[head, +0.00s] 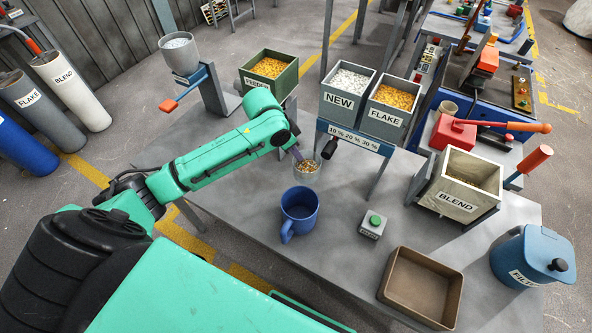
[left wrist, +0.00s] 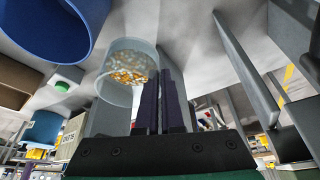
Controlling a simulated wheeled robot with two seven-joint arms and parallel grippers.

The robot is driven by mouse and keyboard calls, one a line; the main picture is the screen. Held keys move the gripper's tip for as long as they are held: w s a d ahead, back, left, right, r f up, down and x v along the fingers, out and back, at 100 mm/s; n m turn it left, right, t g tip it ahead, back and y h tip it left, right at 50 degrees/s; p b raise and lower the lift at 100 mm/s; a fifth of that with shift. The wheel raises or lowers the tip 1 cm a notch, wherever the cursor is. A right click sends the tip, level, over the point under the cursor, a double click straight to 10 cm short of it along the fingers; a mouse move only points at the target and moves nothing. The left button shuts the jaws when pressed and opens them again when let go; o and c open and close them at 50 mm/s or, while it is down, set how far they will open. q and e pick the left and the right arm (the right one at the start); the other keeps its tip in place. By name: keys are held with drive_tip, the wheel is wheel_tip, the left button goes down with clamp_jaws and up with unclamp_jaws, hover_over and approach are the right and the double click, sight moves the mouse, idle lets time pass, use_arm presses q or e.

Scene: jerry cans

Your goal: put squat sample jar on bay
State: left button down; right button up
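The squat sample jar (head: 306,171) is a small clear jar with orange and white bits inside, standing out near the middle of the head view below the dispenser frame. My left gripper (head: 299,154) reaches its rim from the upper left. In the left wrist view the jar (left wrist: 127,78) is beside the two dark fingers (left wrist: 161,103), which are close together with the jar's near wall between them. Whether the jar's base touches the table is unclear. A label strip (head: 354,138) reads 10 %, 20 %, 30 %; I cannot tell which spot is the bay. My right gripper is out of view.
A blue mug (head: 300,208) stands just below the jar, with a green-button box (head: 372,226) to the right. A brown open tray (head: 421,287), the BLEND bin (head: 459,187) and a blue FILTER pot (head: 533,256) lie further right. Grey table between them is clear.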

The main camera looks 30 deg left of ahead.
use_arm(q)
wheel_tip(320, 180, down, 9)
drive_tip(key=shift+a+f, duration=0.1)
drive_tip(key=shift+f, duration=0.05)
drive_tip(key=c, duration=1.1)
unclamp_jaws()
drive_tip(key=shift+f, duration=0.1)
drive_tip(key=shift+o, duration=0.2)
